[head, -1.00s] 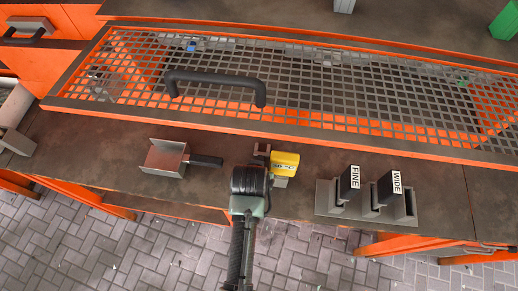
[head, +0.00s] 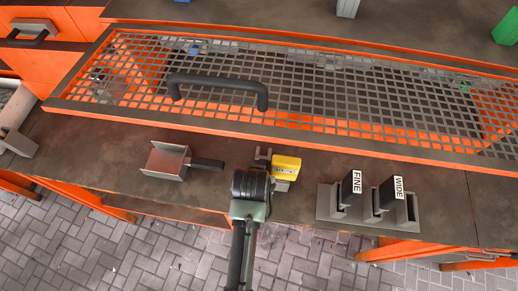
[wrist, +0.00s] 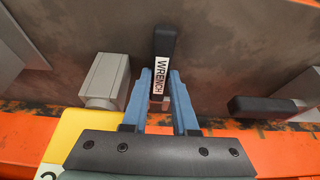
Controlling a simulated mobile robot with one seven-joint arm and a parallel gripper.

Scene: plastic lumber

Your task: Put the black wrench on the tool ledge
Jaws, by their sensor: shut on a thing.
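The black wrench (wrist: 164,45), its handle labelled "WRENCH", is between the blue fingers of my gripper (wrist: 160,82) in the wrist view. The fingers are shut on it. In the head view my gripper (head: 258,168) is over the brown front ledge (head: 110,150), and my wrist hides most of the wrench. A grey hooked piece (head: 262,155) beyond the wrist may be its head. Whether the wrench touches the ledge I cannot tell. No label shows which surface is the tool ledge.
A yellow item (head: 286,164) with a grey block lies close to the right of my gripper. Grey holders with FINE (head: 352,190) and WIDE (head: 392,193) blocks stand right. An orange-framed mesh cover (head: 330,100) lies behind.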

